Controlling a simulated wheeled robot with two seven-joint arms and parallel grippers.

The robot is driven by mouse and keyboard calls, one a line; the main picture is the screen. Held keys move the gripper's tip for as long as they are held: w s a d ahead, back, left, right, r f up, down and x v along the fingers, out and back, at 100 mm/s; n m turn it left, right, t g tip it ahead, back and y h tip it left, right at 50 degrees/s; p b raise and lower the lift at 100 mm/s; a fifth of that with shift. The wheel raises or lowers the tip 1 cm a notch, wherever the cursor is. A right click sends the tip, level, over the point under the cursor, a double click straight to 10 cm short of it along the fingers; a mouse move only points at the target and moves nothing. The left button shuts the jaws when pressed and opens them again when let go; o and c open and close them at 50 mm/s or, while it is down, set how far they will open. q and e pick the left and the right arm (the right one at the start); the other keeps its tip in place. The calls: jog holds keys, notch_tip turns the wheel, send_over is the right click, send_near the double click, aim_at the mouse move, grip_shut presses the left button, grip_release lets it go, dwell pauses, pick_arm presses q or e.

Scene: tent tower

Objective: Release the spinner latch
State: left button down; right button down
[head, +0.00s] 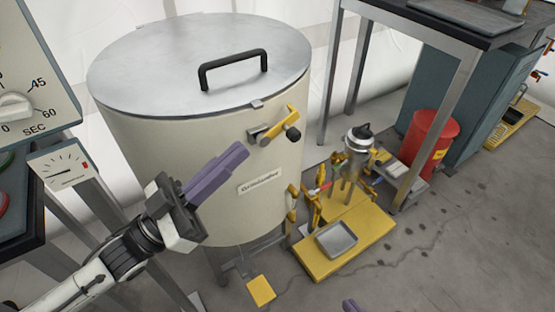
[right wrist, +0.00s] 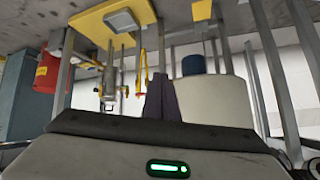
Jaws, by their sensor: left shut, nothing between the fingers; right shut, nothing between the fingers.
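The spinner is a large cream drum (head: 145,150) with a round metal lid (head: 170,60) lying flat on top and a black handle (head: 232,68). Its latch (head: 278,124), a yellow lever on a grey bracket with a black knob, sits on the drum's front just below the lid rim. My left gripper (head: 240,152) is shut and empty, its purple fingers pointing up and right, just below and left of the latch. I cannot tell whether they touch the drum. My right gripper shows only as a purple tip (head: 350,305) at the bottom edge; in the right wrist view its fingers (right wrist: 160,98) are together and empty.
A yellow stand (head: 365,240) with a metal vessel (head: 357,150) and a grey tray (head: 336,239) is right of the drum. A yellow pedal (head: 261,290) is low in front. A red canister (head: 430,140) stands under a metal-framed table. Dial panels are at left. The floor at lower right is clear.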

aim_at(279, 134)
pick_arm(q)
jog(key=x, duration=0.3)
jog(key=f+x, duration=0.1)
jog(key=x, duration=0.2)
jog(key=d+b+x, duration=0.1)
jog(key=x, duration=0.2)
jog(key=shift+w+f, duration=0.2)
jog(key=shift+f, duration=0.05)
jog(key=shift+d+f+b, duration=0.1)
jog(key=shift+f+b, duration=0.2)
jog(key=shift+f, duration=0.45)
pick_arm(e)
jog(key=shift+a+f, duration=0.15)
jog(key=shift+f, duration=0.25)
jog(key=shift+r, duration=0.1)
